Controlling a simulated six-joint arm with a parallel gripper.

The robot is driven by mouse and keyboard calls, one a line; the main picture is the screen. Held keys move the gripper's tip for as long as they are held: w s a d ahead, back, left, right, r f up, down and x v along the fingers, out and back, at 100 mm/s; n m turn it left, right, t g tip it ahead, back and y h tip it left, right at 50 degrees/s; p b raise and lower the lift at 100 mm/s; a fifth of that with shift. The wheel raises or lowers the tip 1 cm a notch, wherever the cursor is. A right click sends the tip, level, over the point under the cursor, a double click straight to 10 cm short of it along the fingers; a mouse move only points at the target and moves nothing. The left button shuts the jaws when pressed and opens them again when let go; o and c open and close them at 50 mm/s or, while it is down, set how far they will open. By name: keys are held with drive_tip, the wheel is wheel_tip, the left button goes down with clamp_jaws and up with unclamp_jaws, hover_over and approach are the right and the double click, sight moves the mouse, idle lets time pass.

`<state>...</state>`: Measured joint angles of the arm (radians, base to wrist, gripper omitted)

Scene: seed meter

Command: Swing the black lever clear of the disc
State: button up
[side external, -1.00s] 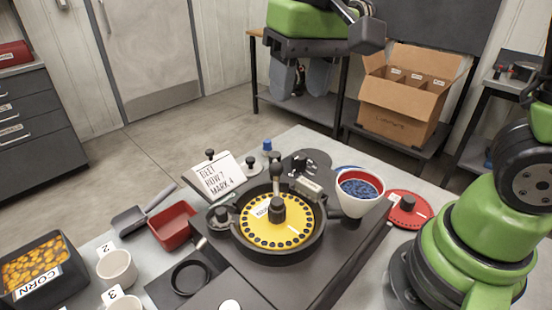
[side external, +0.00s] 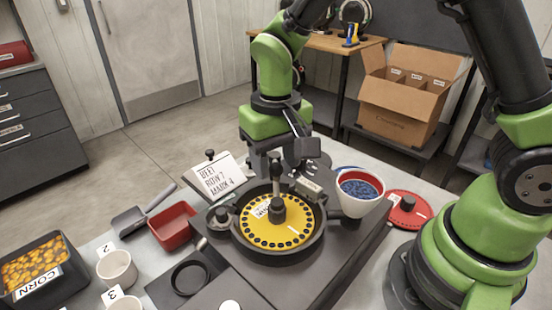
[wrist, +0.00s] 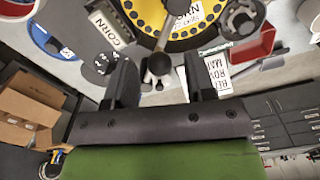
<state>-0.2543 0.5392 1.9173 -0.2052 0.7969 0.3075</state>
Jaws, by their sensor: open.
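The yellow seed disc (side external: 290,232) lies in a round black housing, with a dark hub at its centre. It also shows at the top of the wrist view (wrist: 150,12). My gripper (side external: 281,160) points down over the back of the housing, open and empty. Its two dark fingers (wrist: 158,80) are spread in the wrist view. Finger contact with the lever is not visible.
A white cup of blue seed (side external: 360,190) stands right of the disc, close to my gripper. A label block (side external: 308,189) sits beside the lever. A sign card (side external: 216,175) and red bin (side external: 172,227) are at left. A red disc (side external: 408,208) lies at right.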

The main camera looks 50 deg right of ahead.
drive_tip(key=shift+f, duration=0.2)
drive_tip(key=shift+c, duration=0.5)
clamp_jaws()
